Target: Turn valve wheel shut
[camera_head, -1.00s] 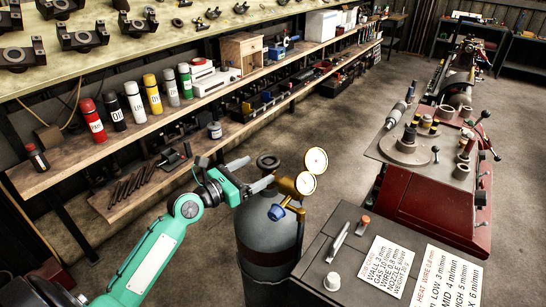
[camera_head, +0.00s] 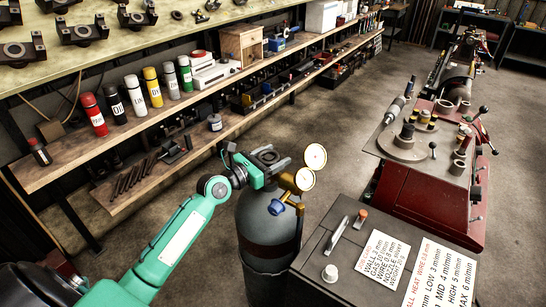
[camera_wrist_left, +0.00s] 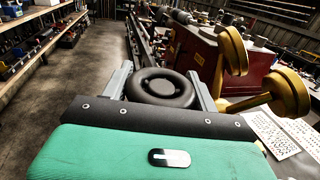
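The dark round valve wheel (camera_head: 266,155) sits on top of the grey gas cylinder (camera_head: 266,222). In the left wrist view the wheel (camera_wrist_left: 163,88) shows as a thick black ring. My left gripper (camera_head: 272,163) is at the wheel's height. Its two fingers (camera_wrist_left: 160,73) are open, one on each side of the wheel. There seems to be a small gap on both sides; I cannot tell whether either finger touches. My green gripper body hides the cylinder in the wrist view. My right gripper is not in view.
A brass regulator with two gauges (camera_head: 315,156) and a blue knob (camera_head: 276,208) stands close to the right of the wheel. A dark cabinet (camera_head: 315,250) with paper cards is at the lower right. A wooden shelf (camera_head: 110,150) with bottles runs behind on the left.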

